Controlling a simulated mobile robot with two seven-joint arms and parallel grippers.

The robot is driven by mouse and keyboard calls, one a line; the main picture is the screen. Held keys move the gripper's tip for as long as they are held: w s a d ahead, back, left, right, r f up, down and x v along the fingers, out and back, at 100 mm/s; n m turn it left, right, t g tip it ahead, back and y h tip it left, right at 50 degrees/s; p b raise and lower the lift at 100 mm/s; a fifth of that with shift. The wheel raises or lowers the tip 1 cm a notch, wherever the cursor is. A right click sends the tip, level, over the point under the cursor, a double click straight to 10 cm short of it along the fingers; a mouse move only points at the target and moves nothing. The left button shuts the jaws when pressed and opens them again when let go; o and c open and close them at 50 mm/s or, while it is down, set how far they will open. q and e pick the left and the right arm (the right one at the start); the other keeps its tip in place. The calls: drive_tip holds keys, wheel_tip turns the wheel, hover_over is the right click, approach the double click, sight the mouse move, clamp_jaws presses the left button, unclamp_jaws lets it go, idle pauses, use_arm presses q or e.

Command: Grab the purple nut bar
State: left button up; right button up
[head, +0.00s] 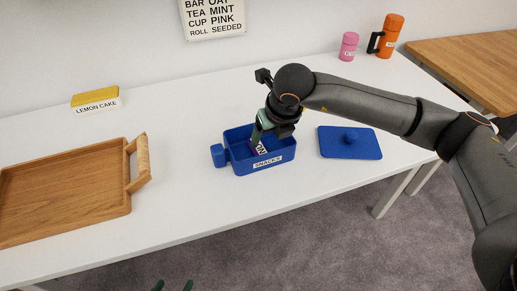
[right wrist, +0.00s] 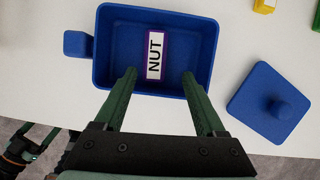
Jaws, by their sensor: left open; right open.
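The purple nut bar (right wrist: 157,56), with a white label reading NUT, lies inside the blue SNACKS box (right wrist: 103,46). In the head view the nut bar (head: 259,150) is partly hidden by my right gripper (head: 262,136), which points down into the box (head: 264,170). In the right wrist view my right gripper (right wrist: 159,76) is open, its fingertips just short of the bar and to either side of its near end. It holds nothing. My left gripper (head: 172,286) is open and empty at the bottom edge of the head view, in front of the table.
The blue lid (head: 350,143) lies right of the box. A wooden tray (head: 70,225) stands left, with a lemon cake package (head: 96,99) behind it. Pink (head: 348,46) and orange (head: 389,38) containers stand at the back right. Yellow (right wrist: 265,5) and green (right wrist: 317,20) items show in the wrist view.

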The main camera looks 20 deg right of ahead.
sight(259, 147)
drive_tip(key=shift+w+a+x, duration=0.1)
drive_tip(key=shift+a+x, duration=0.05)
drive_tip(key=shift+x, duration=0.9)
drive_tip(key=shift+w+a+x, duration=0.1)
drive_tip(key=shift+a+x, duration=0.05)
drive_tip(key=shift+x, duration=0.9)
drive_tip(key=shift+w+a+x, duration=0.1)
drive_tip(key=shift+a+x, duration=0.05)
drive_tip(key=shift+x, duration=0.85)
drive_tip(key=shift+r, duration=0.1)
drive_tip(key=shift+c, duration=0.2)
clamp_jaws()
